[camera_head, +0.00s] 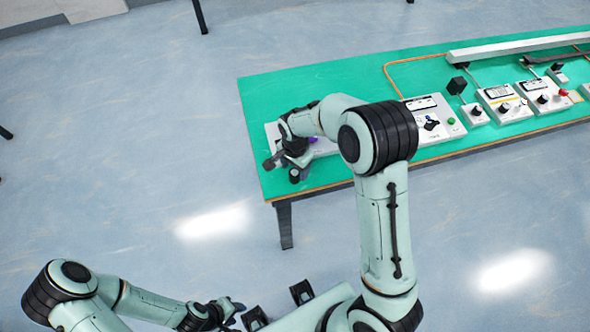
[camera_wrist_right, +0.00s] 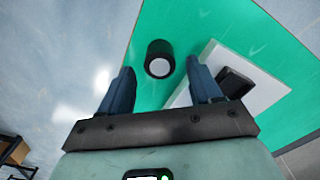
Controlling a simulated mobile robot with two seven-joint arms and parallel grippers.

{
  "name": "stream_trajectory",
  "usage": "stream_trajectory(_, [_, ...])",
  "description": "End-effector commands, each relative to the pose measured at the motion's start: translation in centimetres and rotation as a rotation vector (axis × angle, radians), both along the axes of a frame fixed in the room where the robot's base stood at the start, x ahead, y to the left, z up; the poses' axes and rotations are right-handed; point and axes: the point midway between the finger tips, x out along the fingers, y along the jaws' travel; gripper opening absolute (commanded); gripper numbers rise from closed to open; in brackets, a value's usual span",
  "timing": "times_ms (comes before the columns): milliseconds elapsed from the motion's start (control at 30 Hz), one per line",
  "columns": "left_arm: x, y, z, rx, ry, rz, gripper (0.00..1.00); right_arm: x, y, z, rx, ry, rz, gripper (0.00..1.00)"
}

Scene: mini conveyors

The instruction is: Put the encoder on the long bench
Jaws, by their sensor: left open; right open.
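A short black cylinder with a pale round end face, which looks like the encoder (camera_wrist_right: 160,60), shows in the right wrist view over the green top, just beyond and between my right fingertips. In the head view a small black piece (camera_head: 294,176), apparently the same one, sits near the front left corner of the green-topped bench (camera_head: 310,90). My right gripper (camera_head: 282,162) is open above that corner; its fingers (camera_wrist_right: 160,78) show apart and empty in the wrist view. My left gripper (camera_head: 234,308) is open and low, away from the bench.
A white panel (camera_wrist_right: 262,92) with a black block lies beside the cylinder, mostly hidden by my right arm in the head view.

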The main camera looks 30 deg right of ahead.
Motion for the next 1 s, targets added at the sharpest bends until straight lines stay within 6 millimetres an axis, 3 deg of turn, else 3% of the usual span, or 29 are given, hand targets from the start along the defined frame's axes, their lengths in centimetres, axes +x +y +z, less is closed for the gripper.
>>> stream_trajectory(200, [0.3,0.0,0.6,0.0,-0.003,0.0,0.43,0.2,0.0,5.2,0.002,-0.007,0.0,0.64])
stream_trajectory(400, [0.5,0.0,0.9,0.0,-0.006,0.0,0.43,0.1,0.0,8.4,0.001,-0.005,0.0,0.64])
stream_trajectory(600, [0.6,0.0,1.0,0.0,-0.007,0.0,0.43,0.0,-0.1,9.5,-0.001,-0.001,-0.001,0.64])
stream_trajectory(1000, [0.6,0.0,1.0,0.0,-0.007,0.0,0.43,0.0,0.0,9.5,0.0,0.0,-0.001,0.64])
